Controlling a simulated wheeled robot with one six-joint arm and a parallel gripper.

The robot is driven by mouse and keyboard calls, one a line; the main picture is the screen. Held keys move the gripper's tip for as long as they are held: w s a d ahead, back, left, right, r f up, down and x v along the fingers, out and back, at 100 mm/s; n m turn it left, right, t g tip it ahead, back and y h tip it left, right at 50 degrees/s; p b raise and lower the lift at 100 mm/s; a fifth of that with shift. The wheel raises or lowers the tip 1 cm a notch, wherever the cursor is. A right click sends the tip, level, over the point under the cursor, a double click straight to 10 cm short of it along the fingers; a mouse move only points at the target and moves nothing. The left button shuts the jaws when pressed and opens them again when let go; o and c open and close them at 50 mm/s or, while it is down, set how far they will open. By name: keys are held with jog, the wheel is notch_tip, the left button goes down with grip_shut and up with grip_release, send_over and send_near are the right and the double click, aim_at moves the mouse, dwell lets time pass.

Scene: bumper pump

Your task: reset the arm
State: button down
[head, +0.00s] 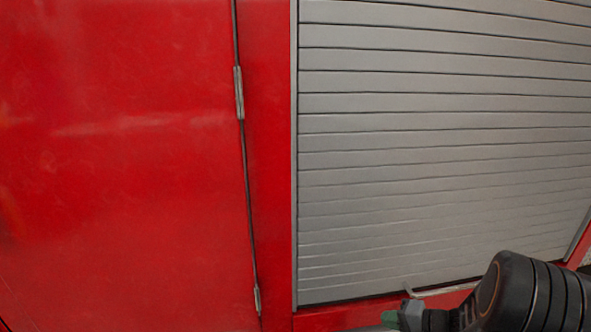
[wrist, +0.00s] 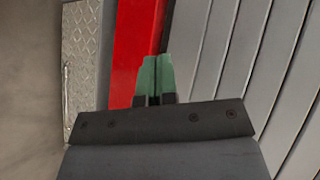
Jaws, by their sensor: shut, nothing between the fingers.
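My gripper (wrist: 154,77) shows in the wrist view with its two green fingertips together, shut and empty. In the head view my gripper (head: 392,318) shows at the lower right, partly cut off by the bottom edge, with my dark arm behind it. It is near the bottom of a grey roller shutter (head: 440,150), which is down. I cannot tell how far apart the gripper and the shutter are.
A red panel (head: 120,160) with a hinge line fills the left of the head view. In the wrist view a red strip (wrist: 132,45) runs between the grey shutter slats (wrist: 225,50) and a metal tread plate (wrist: 80,50). Bare floor (wrist: 28,90) lies at the left.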

jog(key=s+a+r+n+g+h+p, duration=0.1)
jog(key=r+p, duration=0.5)
jog(key=r, duration=0.6)
jog(key=s+a+r+n+g+h+p, duration=0.1)
jog(key=s+a+r+n+h+p, duration=0.3)
jog(key=s+r+p, duration=0.3)
jog(key=s+a+r+n+g+h+p, duration=0.1)
jog(key=s+a+r+n+h+p, duration=0.2)
jog(key=r, duration=1.4)
jog(key=s+h+p, duration=0.1)
jog(key=s+p, duration=0.1)
jog(key=p, duration=0.2)
jog(key=shift+a+g+h, duration=0.3)
